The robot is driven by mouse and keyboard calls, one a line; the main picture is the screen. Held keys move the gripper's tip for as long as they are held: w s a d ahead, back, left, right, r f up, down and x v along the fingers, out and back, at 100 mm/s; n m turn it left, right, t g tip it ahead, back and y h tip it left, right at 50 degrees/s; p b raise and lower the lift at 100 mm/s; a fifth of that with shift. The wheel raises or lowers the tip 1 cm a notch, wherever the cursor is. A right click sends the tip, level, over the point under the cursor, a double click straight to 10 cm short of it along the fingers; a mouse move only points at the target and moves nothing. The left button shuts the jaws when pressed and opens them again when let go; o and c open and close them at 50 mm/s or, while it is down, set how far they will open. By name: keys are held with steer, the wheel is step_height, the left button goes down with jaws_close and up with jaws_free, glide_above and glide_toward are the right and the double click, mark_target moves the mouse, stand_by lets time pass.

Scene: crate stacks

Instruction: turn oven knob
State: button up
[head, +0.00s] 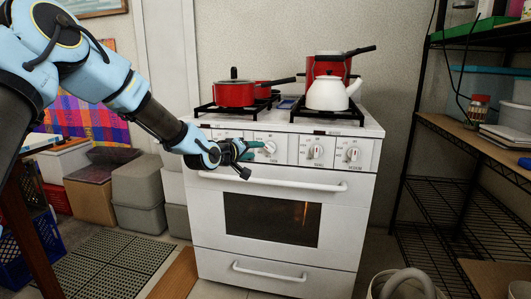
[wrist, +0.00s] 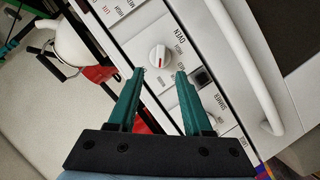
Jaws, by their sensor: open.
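A white stove (head: 290,205) stands against the wall, with a row of knobs on its front panel. The oven knob (wrist: 159,56), a round white dial with a red mark and the word OVEN beside it, shows just beyond my fingertips in the wrist view. My gripper (wrist: 160,74) is open, its two green fingers apart and empty, with the knob ahead of the gap between them. In the head view my gripper (head: 254,149) is at the panel's left-middle part, close to its face. Whether the fingers touch the panel cannot be told.
The oven door handle (head: 270,181) runs just below the panel. A red pan (head: 234,94), a red pot (head: 328,69) and a white kettle (head: 332,94) stand on the burners. Wire shelving (head: 440,195) is at the right; grey bins (head: 138,184) are at the left.

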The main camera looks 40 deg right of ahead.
mark_target(268, 149)
steer(key=x, duration=0.8)
steer(key=shift+p, duration=0.3)
jaws_close()
